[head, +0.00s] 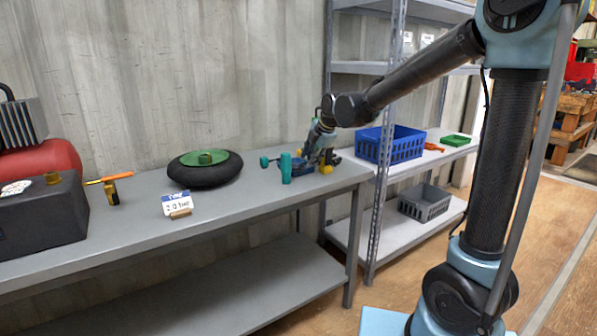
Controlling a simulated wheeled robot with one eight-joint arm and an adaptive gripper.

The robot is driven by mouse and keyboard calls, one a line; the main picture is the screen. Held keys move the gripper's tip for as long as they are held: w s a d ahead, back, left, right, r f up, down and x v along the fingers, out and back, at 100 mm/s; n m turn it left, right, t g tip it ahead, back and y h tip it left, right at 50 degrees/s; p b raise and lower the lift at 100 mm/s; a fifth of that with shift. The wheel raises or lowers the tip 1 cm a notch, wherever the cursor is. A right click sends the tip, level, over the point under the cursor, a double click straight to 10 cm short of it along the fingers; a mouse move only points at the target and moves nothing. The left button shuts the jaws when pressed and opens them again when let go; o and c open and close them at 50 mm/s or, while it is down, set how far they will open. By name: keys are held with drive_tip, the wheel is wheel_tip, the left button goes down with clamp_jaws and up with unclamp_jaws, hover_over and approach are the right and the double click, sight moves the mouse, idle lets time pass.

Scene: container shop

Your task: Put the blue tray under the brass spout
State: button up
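The only tray-like blue thing I can make out is a blue slotted crate (408,146) on the grey shelf right of the bench. A small brass spout (112,192) with an orange lever stands at the bench's left, beside a dark grey box. My gripper (318,158) points down at the right end of the bench, left of the crate and apart from it. It is among small teal, blue and yellow parts, which partly hide its fingers. I cannot tell whether it is open or touches any of them.
The grey bench (240,196) also bears a black wheel with a green hub (205,168), a price card (177,204), the dark box (45,215) and a red tank (45,158). The bench front is mostly clear.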

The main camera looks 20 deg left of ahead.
drive_tip(key=shift+x, duration=2.5)
drive_tip(key=shift+w, duration=0.2)
clamp_jaws()
